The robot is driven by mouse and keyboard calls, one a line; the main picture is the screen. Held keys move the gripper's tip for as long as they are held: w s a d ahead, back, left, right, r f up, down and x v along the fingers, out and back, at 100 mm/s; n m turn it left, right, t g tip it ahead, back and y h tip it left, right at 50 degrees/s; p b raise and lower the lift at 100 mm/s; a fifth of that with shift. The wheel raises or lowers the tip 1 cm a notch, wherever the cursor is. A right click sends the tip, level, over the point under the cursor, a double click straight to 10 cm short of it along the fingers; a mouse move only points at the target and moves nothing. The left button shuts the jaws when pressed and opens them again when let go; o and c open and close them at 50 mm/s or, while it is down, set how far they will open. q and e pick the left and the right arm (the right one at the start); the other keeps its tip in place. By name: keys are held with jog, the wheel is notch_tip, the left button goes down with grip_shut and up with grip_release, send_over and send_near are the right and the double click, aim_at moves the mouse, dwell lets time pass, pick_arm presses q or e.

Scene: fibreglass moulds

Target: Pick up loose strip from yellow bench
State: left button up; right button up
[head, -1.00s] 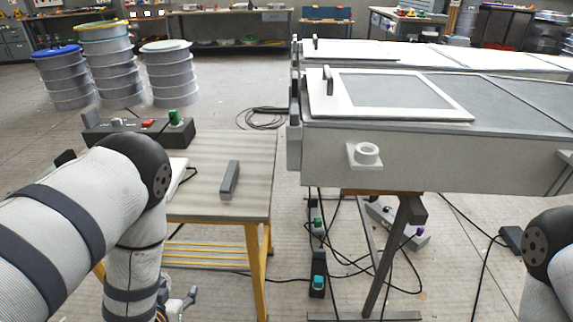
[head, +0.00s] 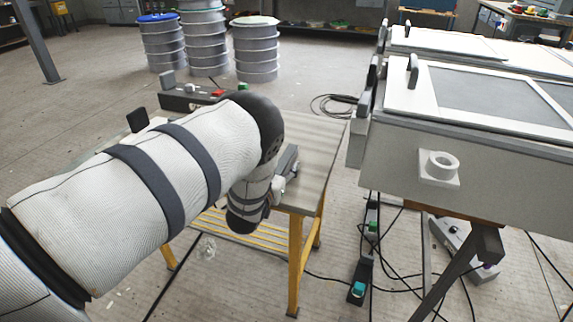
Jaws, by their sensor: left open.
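The yellow bench (head: 325,140) has a pale grey top and yellow legs, and stands left of the white mould. The loose strip (head: 288,158), a narrow dark grey bar, lies on the bench top near its front right part. My left arm reaches over the bench from the left and hides part of the bench top. My left gripper (head: 281,184) is mostly hidden behind my wrist, close beside the near end of the strip. Its jaws are open; whether they touch the strip cannot be told. My right gripper is out of view.
A long white mould (head: 400,160) with a round fitting stands close on the right. A control box (head: 190,97) sits at the bench's back. Drum stacks (head: 256,50) stand behind. Cables and a power strip (head: 365,255) lie on the floor between bench and mould.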

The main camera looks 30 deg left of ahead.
pick_arm(q)
jog(key=shift+f, duration=0.2)
grip_shut()
jog(key=shift+d, duration=0.1)
